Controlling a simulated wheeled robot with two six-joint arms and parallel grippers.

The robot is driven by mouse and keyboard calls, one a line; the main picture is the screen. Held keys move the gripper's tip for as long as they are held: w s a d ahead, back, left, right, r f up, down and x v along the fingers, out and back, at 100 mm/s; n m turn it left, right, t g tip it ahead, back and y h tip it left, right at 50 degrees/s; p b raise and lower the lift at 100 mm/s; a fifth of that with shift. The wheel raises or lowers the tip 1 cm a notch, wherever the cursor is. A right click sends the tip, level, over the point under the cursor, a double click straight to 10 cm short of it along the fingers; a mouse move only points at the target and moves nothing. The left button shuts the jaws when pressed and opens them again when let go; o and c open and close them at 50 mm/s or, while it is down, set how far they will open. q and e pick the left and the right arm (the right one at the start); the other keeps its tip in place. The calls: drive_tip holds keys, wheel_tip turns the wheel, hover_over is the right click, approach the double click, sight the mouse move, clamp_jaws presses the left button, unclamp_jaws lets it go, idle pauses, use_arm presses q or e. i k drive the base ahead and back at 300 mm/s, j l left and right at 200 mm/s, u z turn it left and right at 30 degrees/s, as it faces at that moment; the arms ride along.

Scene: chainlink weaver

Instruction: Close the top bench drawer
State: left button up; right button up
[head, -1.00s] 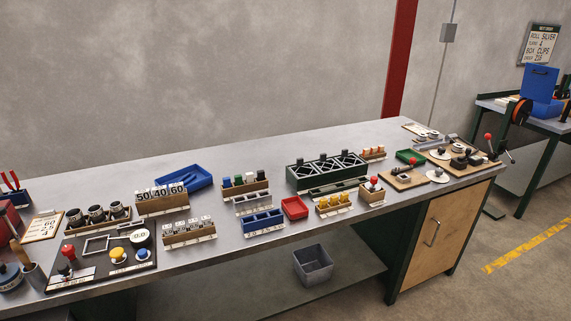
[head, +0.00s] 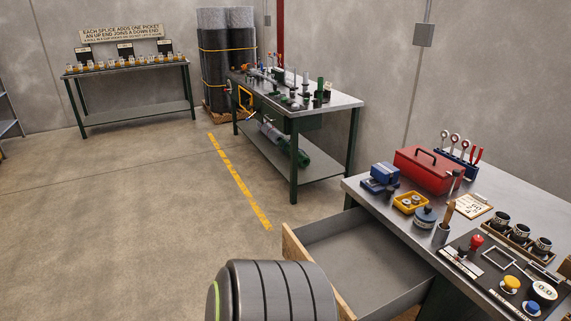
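The top bench drawer (head: 350,240) stands pulled out from the left end of the grey bench (head: 520,203). Its wooden front (head: 305,268) faces left, and the grey tray inside looks empty. A dark rounded part of my own body covers the lower part of the wooden front, so its handle does not show. Neither gripper is in view.
On the bench near the drawer are a red toolbox (head: 430,170), a blue box (head: 384,174), a yellow tray (head: 411,203) and a control panel (head: 500,275). A green-legged table (head: 330,105) stands behind. The floor left of the drawer is clear.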

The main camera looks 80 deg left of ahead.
sight(372, 275)
drive_tip(key=u, duration=2.35)
